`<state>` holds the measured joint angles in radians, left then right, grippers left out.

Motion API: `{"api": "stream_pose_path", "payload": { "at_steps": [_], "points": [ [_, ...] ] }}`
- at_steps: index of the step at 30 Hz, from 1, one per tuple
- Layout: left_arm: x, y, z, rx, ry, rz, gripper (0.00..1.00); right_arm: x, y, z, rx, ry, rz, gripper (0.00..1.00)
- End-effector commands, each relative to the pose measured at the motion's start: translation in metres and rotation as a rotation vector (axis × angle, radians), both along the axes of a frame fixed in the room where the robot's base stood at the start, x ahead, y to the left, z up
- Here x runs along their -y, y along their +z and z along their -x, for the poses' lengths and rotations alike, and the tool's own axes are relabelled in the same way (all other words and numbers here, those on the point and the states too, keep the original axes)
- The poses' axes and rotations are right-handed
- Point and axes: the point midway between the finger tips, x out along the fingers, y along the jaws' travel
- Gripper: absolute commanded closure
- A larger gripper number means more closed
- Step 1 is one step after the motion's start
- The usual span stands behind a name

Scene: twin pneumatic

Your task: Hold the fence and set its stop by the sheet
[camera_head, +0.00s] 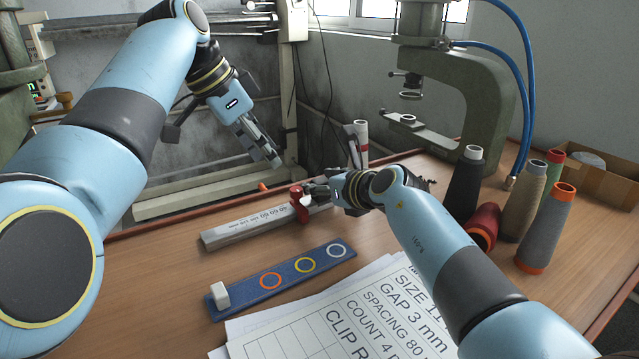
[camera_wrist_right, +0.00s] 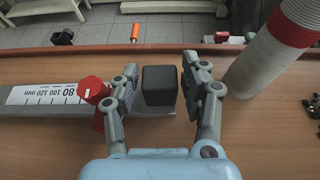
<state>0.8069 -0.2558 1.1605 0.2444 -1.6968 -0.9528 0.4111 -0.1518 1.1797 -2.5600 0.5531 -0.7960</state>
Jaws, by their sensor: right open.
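A blue strip (camera_head: 327,251) with three coloured rings and a white block (camera_head: 220,295) lies in front of the fence. Yarn cones (camera_head: 463,185) and a green press (camera_head: 470,90) stand at right. A ribbed cone (camera_wrist_right: 268,50) stands right of my right gripper.

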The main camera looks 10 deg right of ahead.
Motion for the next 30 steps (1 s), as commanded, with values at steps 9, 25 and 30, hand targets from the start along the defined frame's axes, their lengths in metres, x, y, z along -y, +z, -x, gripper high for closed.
{"api": "stream_pose_path", "payload": {
  "at_steps": [9, 25, 30],
  "points": [
    [0.0001, -0.0001, 0.0001, 0.000, 0.000, 0.000, 0.62, -0.0051, -0.0048, -0.0105, -0.001, -0.001, 0.001, 0.55],
    [0.0001, -0.0001, 0.0001, 0.000, 0.000, 0.000, 0.62, -0.0050, -0.0046, -0.0103, 0.000, -0.001, 0.000, 1.00],
    [0.0001, -0.0001, 0.0001, 0.000, 0.000, 0.000, 0.62, -0.0049, -0.0046, -0.0103, 0.000, -0.001, 0.000, 1.00]
  ]
}}
